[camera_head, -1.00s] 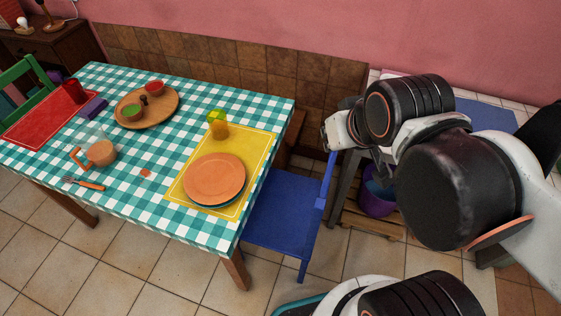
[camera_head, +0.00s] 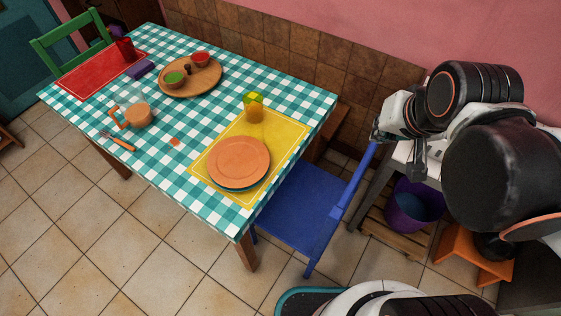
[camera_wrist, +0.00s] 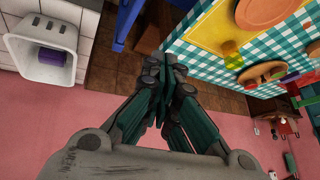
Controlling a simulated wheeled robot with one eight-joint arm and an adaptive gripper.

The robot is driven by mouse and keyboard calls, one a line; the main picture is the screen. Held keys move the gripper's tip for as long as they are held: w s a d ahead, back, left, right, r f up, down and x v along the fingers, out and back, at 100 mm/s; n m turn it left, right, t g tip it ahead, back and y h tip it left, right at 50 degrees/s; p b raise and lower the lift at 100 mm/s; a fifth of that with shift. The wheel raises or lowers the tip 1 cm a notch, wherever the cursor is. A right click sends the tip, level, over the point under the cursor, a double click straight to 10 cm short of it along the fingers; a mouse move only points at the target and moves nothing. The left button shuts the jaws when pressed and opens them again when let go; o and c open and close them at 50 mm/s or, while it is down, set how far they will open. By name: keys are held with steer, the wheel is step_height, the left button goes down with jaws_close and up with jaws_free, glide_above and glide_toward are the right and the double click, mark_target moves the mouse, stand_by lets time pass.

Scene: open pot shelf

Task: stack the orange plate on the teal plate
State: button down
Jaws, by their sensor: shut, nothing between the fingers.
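The orange plate (camera_head: 239,160) lies on top of the teal plate (camera_head: 243,187), on the yellow placemat at the table's near right. Only a thin teal rim shows below the orange plate's near edge. The orange plate also shows at the top of the wrist view (camera_wrist: 262,10). My gripper (camera_wrist: 162,62) is shut and empty, off to the right of the table and apart from the plates. In the head view its fingers hang beside my arm, right of the blue chair.
The checkered table (camera_head: 190,120) holds a yellow glass (camera_head: 254,108), a wooden tray (camera_head: 204,88) with small bowls, a jug (camera_head: 136,114) and a fork (camera_head: 118,141). A blue chair (camera_head: 300,200) stands at its right side. A purple bucket (camera_head: 415,204) is beyond it.

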steer(key=w+a+f+m+g+y, duration=0.2)
steer(key=w+a+f+m+g, duration=0.1)
steer(key=w+a+f+m, duration=0.5)
steer(key=a+f+m+g+b, duration=0.1)
steer(key=a+f+m, duration=0.2)
steer(key=f, duration=0.4)
steer(key=w+a+f+m+g+b, duration=0.1)
steer(key=a+f+m, duration=0.2)
steer(key=f, duration=0.4)
steer(key=w+a+f+m+b, duration=0.1)
steer(key=a+f+m, duration=0.2)
steer(key=a+f, duration=0.2)
steer(key=shift+w+a+f+g+b, duration=0.1)
steer(key=shift+a+f+g+b, duration=0.1)
steer(key=shift+f, duration=0.35)
steer(key=shift+a+f+g+b, duration=0.1)
steer(key=shift+f+g+b, duration=0.1)
steer(key=shift+f, duration=0.3)
steer(key=shift+w+a, duration=0.1)
steer(key=shift+a, duration=0.25)
